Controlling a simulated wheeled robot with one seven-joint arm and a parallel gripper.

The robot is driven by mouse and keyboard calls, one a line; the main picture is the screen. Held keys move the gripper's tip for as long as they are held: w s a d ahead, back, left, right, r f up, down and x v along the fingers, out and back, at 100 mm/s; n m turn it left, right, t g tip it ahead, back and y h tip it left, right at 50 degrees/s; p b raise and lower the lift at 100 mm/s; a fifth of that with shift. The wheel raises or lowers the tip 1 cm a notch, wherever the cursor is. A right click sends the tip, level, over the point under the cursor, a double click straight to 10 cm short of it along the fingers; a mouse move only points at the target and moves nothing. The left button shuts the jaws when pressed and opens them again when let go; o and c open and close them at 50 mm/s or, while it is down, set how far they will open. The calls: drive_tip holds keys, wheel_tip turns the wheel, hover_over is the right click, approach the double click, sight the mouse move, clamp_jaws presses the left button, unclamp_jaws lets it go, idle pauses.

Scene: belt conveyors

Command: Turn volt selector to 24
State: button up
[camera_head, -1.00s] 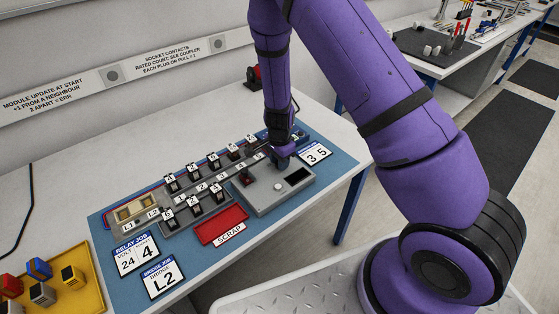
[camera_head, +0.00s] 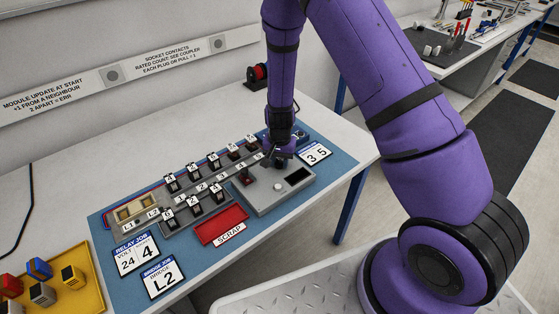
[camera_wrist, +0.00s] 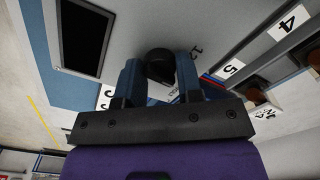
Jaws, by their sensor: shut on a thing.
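The volt selector is a round black knob (camera_wrist: 158,65) on the grey control box (camera_head: 283,201). My gripper (camera_wrist: 159,80) has its two blue fingers on either side of the knob and is shut on it. A label reading 12 shows beside the knob in the wrist view; any 24 mark there cannot be made out. In the head view my gripper (camera_head: 279,160) is over the box's back part and hides the knob. The relay job card (camera_head: 136,254) reads volt 24 and 4.
A dark display (camera_wrist: 68,37) sits on the box. Rows of numbered sockets (camera_head: 193,176) lie to the left. A red scrap tray (camera_head: 221,225) is in front, a yellow tray (camera_head: 88,290) with coloured blocks at the lower left, and a 3 5 card (camera_head: 315,153) at the right.

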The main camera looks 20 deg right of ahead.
sight(279, 161)
drive_tip(key=shift+n, duration=0.6)
drive_tip(key=o, duration=0.9)
wheel_tip(279, 161, up, 11)
drive_tip(key=shift+f, duration=0.1)
idle(0.4)
